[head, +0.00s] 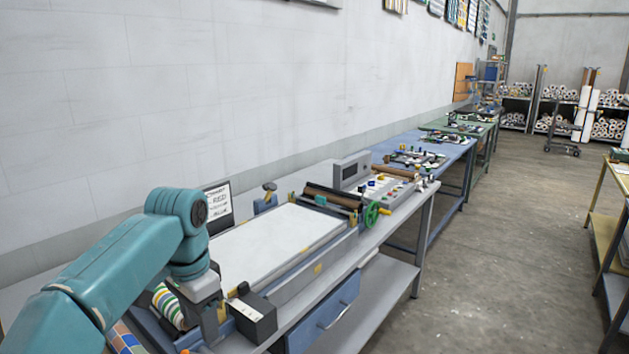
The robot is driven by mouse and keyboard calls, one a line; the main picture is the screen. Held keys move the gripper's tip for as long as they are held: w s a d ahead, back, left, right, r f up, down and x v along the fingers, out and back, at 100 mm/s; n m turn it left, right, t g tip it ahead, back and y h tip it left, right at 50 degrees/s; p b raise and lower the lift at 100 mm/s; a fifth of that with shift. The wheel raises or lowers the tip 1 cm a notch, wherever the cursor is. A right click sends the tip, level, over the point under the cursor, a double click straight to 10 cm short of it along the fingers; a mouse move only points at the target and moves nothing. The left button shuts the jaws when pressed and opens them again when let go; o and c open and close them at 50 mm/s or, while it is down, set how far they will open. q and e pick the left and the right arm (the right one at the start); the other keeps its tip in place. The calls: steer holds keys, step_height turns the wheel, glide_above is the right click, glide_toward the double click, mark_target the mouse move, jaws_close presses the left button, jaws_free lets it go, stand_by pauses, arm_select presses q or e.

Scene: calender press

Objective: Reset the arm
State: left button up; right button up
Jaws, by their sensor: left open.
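My left arm (130,260) is teal and comes in from the lower left, bent downward at the wrist. My left gripper (213,325) points down over the near end of the press bench. It is open, and I see nothing held in it. Its fingertips are small here and partly hard to make out. A dark box with a pale top (252,316) stands just right of it, and a roll with coloured stripes (167,305) is just left of it, partly hidden by the arm. My right gripper is not in view.
The calender press has a white flat bed (275,243), a brown roller (333,197) and a green handwheel (371,213). A grey control box (351,170) stands behind. A sign (218,207) leans near the wall. More benches (420,152) run back; the floor (500,240) at right is open.

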arm_select(q)
steer(key=s+d+f+n+h, duration=0.1)
steer(key=s+d+f+n, duration=0.15)
steer(key=f, duration=1.25)
steer(key=s+d+f+n+h, duration=0.1)
steer(key=d+f+h, duration=0.15)
steer(key=f, duration=1.25)
steer(key=s+f+n, duration=0.2)
steer(key=s+f, duration=0.2)
steer(key=s, duration=0.3)
steer(key=s+d+f+n, duration=0.1)
steer(key=s+f+n, duration=0.1)
steer(key=s+f, duration=0.2)
steer(key=s+d+f+n, duration=0.1)
steer(key=s+f, duration=0.3)
steer(key=s, duration=0.6)
steer(key=shift+s+n, duration=0.15)
steer(key=shift+n, duration=0.4)
steer(key=shift+f+h, duration=0.15)
steer(key=shift+h, duration=0.1)
